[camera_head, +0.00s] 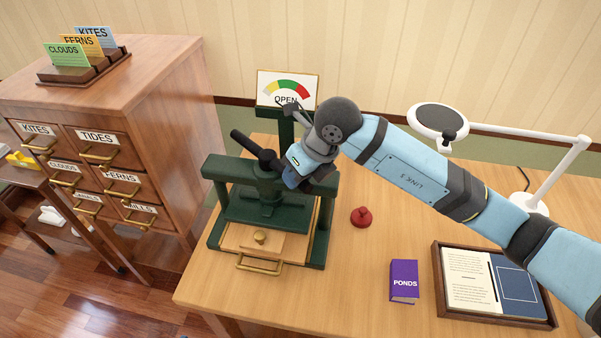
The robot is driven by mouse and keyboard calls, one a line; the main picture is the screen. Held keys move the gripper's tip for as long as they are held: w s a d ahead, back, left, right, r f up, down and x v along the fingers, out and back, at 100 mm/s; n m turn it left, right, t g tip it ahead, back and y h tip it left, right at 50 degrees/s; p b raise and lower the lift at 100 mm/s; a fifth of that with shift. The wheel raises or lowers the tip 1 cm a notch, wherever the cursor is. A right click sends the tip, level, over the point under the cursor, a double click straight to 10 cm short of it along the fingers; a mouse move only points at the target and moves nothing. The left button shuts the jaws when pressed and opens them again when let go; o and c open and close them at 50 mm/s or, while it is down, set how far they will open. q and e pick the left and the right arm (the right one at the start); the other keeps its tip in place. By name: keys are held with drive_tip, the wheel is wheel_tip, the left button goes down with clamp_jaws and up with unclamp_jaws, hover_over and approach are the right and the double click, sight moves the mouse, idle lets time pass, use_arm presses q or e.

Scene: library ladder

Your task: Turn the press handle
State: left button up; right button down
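A dark green press (265,205) stands on the wooden desk. Its black handle bar (252,148) runs across the top, with the left end sticking up and to the left. My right arm reaches in from the right, and my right gripper (296,180) is at the right part of the handle. The wrist and the press hide the fingertips, so I cannot see whether they are closed. A dial sign (287,89) behind the press reads "OPEN". My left gripper is not in view.
On the desk (345,275) are a red knob-like stamp (361,217), a purple "PONDS" book (404,281), a framed tray (495,318) and a white lamp (556,165). A wooden card cabinet (165,70) stands at the left. The desk front between press and book is clear.

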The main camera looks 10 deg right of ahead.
drive_tip(key=c, duration=0.9)
unclamp_jaws()
drive_tip(key=v, duration=1.4)
drive_tip(key=shift+b, duration=0.4)
drive_tip(key=shift+f, duration=0.1)
